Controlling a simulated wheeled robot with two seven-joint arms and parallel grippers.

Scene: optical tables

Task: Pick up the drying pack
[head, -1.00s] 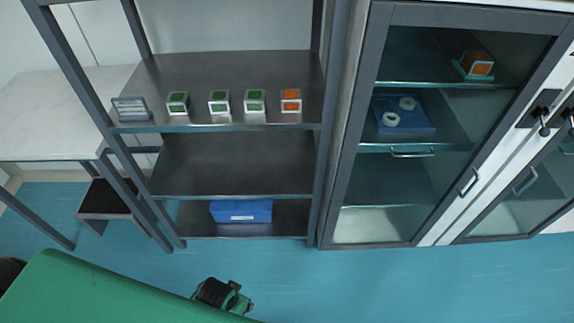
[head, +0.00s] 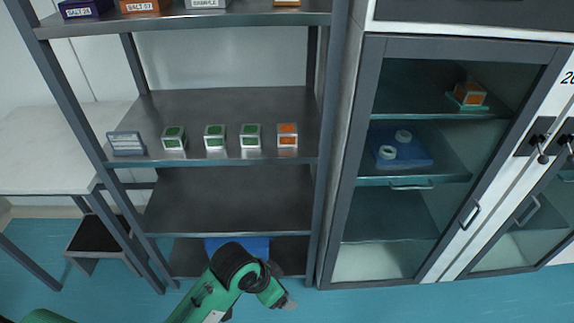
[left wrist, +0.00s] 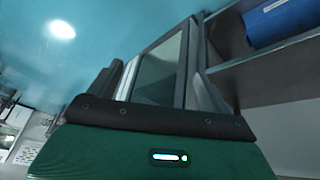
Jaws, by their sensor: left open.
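Small white-edged boxes stand in a row on the middle shelf in the head view. Three have green faces (head: 174,138) (head: 215,137) (head: 250,136), and one has orange faces (head: 287,136). Another orange-faced box (head: 470,94) sits on a green base inside the glass-fronted cabinet. No readable label tells which is the drying pack. My left gripper (head: 285,301) is low in front of the rack, well below the row and apart from it. It is open and its fingers are small in this view. The left wrist view shows its green body and dark fingers (left wrist: 152,78), with no box between them.
The metal rack (head: 230,180) holds a small grey-blue sign (head: 126,143) left of the boxes, labelled boxes on top, and a blue box (left wrist: 285,20) on its bottom shelf. The cabinet door (head: 345,200) looks closed. A white table (head: 45,150) and a stool (head: 100,240) are left.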

